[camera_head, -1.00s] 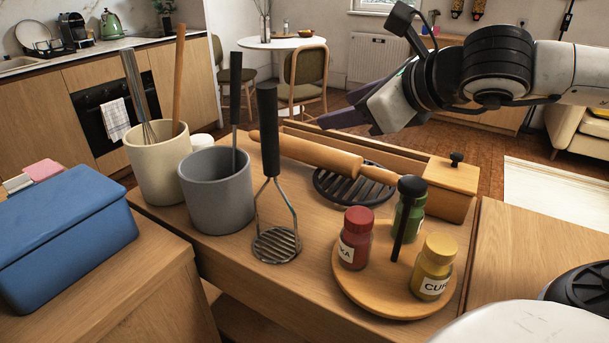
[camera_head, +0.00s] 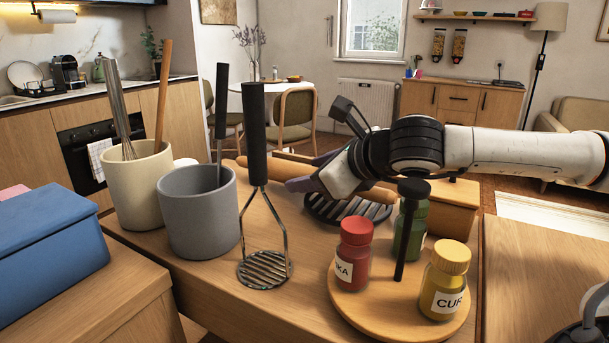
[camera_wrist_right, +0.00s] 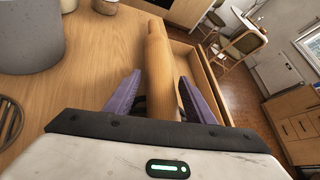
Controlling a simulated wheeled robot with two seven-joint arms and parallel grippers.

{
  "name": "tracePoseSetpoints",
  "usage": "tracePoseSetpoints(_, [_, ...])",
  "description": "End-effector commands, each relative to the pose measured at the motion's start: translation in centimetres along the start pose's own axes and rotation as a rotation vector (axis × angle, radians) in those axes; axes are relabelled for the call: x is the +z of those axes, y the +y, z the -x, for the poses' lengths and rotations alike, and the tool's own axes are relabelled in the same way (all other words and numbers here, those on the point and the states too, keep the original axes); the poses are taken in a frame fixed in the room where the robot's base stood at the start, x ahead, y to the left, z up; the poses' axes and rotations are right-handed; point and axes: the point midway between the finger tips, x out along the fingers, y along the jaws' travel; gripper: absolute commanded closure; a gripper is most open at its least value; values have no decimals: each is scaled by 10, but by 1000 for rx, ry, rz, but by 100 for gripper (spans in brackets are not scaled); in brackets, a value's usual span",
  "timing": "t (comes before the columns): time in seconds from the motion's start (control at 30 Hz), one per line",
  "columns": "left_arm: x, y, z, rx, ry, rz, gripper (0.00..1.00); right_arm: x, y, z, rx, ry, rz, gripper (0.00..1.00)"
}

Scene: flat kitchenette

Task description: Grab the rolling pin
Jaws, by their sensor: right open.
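The wooden rolling pin (camera_head: 375,195) lies behind the spice stand in the head view, partly hidden by my right gripper and a black masher handle. In the right wrist view the rolling pin (camera_wrist_right: 160,70) runs lengthwise between the two purple fingers. My right gripper (camera_head: 303,174) is open, with one finger on each side of the pin. In the right wrist view the gripper (camera_wrist_right: 160,95) shows gaps beside the pin, wider on the left. I cannot tell whether either finger touches it. My left gripper is not in view.
A masher (camera_head: 265,268) stands upright in front of the pin. A grey crock (camera_head: 198,215) and a cream crock (camera_head: 140,185) hold utensils at left. A round spice stand (camera_head: 375,315) with several jars is at front right. A black slatted trivet (camera_head: 345,210) lies under the pin.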

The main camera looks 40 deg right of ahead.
Motion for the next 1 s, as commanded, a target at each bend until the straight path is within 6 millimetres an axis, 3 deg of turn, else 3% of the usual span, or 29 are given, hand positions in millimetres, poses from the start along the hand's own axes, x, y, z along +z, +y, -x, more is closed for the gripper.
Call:
tracePoseSetpoints(0.3, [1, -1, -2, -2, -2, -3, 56, 0, 0, -5, -2, 0, 1, 52])
tracePoseSetpoints(0.6, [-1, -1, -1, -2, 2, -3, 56, 0, 0, -5, 0, 0, 0, 100])
tracePoseSetpoints(0.87, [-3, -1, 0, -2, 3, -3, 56, 4, -1, -3, -2, -5, 1, 100])
tracePoseSetpoints(1.0, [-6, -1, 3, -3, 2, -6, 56, 18, -7, 5, -3, -9, 0, 100])
